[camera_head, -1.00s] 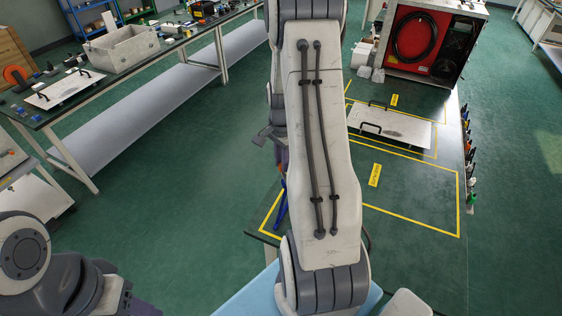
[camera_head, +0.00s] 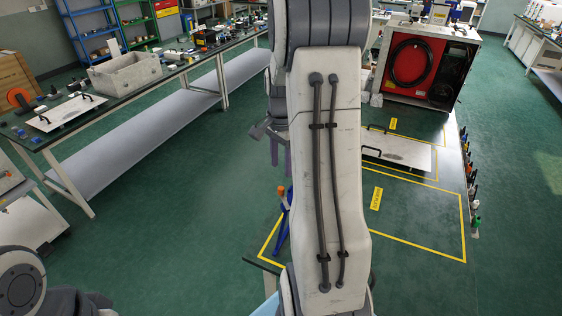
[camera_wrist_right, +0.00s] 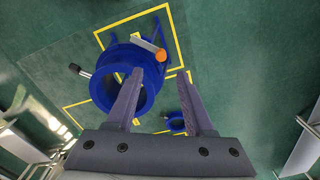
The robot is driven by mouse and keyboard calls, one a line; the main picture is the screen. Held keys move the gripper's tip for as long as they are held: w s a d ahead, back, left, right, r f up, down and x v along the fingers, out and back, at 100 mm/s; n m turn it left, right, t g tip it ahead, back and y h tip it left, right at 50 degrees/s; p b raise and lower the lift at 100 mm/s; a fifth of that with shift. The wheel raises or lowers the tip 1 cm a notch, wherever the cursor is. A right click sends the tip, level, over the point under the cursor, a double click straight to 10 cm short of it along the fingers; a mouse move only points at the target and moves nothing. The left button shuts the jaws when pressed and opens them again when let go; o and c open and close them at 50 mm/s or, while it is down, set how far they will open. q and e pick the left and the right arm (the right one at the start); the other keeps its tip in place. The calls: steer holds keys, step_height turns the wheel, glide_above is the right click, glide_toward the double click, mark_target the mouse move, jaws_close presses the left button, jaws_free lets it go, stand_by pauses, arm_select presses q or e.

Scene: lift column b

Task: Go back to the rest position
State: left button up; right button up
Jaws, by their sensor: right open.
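My right gripper (camera_head: 281,165) hangs left of my own large arm link in the head view, its purple fingers pointing down. In the right wrist view its two fingers (camera_wrist_right: 160,73) are apart with nothing between them. Beyond them is a blue stand with a ring-shaped part (camera_wrist_right: 122,88) and an orange-tipped piece (camera_wrist_right: 145,46). The same blue stand (camera_head: 283,228) shows below the gripper in the head view, partly hidden by my arm. Only part of my left arm shows at the lower left; its gripper is out of the picture.
The dark table (camera_head: 412,220) with yellow outlines bears a white plate with handles (camera_head: 405,152) and a red-fronted case (camera_head: 405,70). Several bottles line its right edge. A long bench (camera_head: 60,124) at left holds a grey crate (camera_head: 128,74). Green floor lies between.

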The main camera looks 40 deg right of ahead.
steer(key=shift+r, duration=1)
